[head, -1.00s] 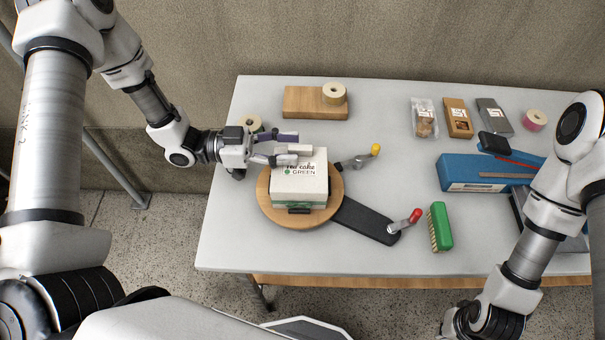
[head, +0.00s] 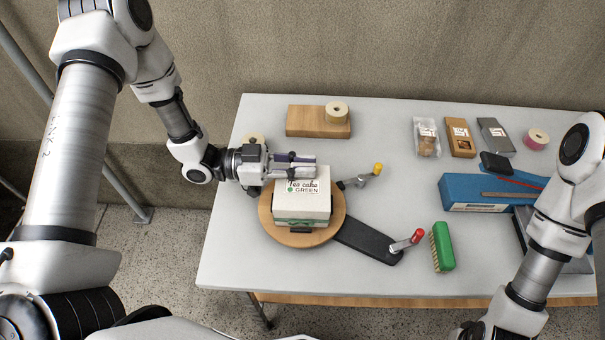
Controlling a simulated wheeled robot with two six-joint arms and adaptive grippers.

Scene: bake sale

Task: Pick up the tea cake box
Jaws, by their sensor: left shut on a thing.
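The tea cake box (head: 301,204) is a white box with a "Tea cake GREEN" label and a green band low on its front. It is upright over a round wooden turntable (head: 268,228); I cannot tell whether it is raised off it. My left gripper (head: 303,166) reaches in from the left and is shut on the box at its far top edge. The fingers hide that edge. My right arm (head: 545,262) comes in at the right, with its gripper out of view.
A black arm with a red-knobbed crank (head: 407,240) and a yellow-knobbed lever (head: 361,177) sit beside the turntable. A green brush (head: 443,247) and blue case (head: 470,190) lie to the right. A wooden block with a tape roll (head: 337,112) lies behind. The front-left table is clear.

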